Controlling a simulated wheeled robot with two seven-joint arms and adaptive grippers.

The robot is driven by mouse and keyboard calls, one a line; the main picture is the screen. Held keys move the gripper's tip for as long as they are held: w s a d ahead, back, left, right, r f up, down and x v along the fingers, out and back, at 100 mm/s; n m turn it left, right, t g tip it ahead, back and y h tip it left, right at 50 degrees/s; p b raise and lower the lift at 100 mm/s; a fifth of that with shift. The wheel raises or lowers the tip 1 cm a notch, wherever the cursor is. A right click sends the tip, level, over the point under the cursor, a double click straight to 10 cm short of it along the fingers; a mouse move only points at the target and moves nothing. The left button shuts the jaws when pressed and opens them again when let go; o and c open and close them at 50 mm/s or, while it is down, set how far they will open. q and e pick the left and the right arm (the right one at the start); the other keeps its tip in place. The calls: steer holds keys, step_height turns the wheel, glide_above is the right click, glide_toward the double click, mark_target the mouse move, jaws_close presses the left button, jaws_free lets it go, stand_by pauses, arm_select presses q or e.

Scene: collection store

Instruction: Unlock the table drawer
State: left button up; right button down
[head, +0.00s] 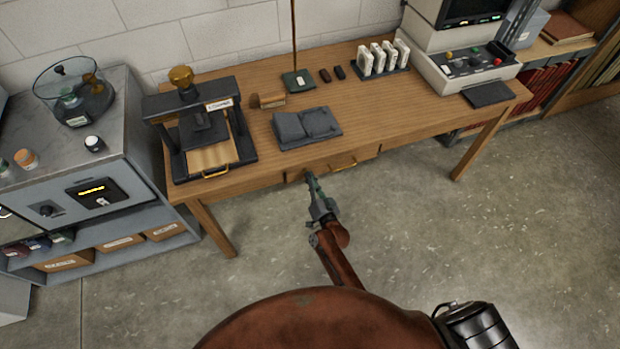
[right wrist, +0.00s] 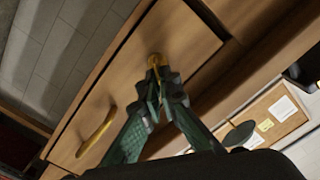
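The table drawer (head: 368,153) is shut under the wooden table's front edge, with a brass handle (head: 343,166). In the right wrist view, the drawer front (right wrist: 125,85) shows the same handle (right wrist: 97,133) and a round brass lock (right wrist: 155,59). My right gripper (head: 311,181) is at the drawer front, left of the handle. In the right wrist view, its fingertips (right wrist: 160,88) are closed together around a thin brass piece (right wrist: 157,72), apparently a key, reaching to the lock. The fingers hide most of it, so its depth in the lock is unclear. My left gripper is out of view.
The wooden table (head: 245,100) bears a black press (head: 180,150), a grey cushion (head: 305,127), a white rack (head: 385,58) and a machine with a screen (head: 465,65). A grey cabinet (head: 110,150) stands left. The floor (head: 500,240) before the table is clear.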

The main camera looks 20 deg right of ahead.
steer(key=m, duration=0.5)
steer(key=shift+d+f+m, duration=0.25)
steer(key=shift+m, duration=0.05)
steer(key=m, duration=0.3)
steer(key=m+b, duration=0.1)
steer(key=m, duration=0.1)
steer(key=shift+f, duration=0.25)
steer(key=shift+m, duration=0.4)
steer(key=c, duration=2.7)
jaws_free()
steer(key=o, duration=0.5)
steer(key=s, duration=1.2)
steer(key=shift+d, duration=0.25)
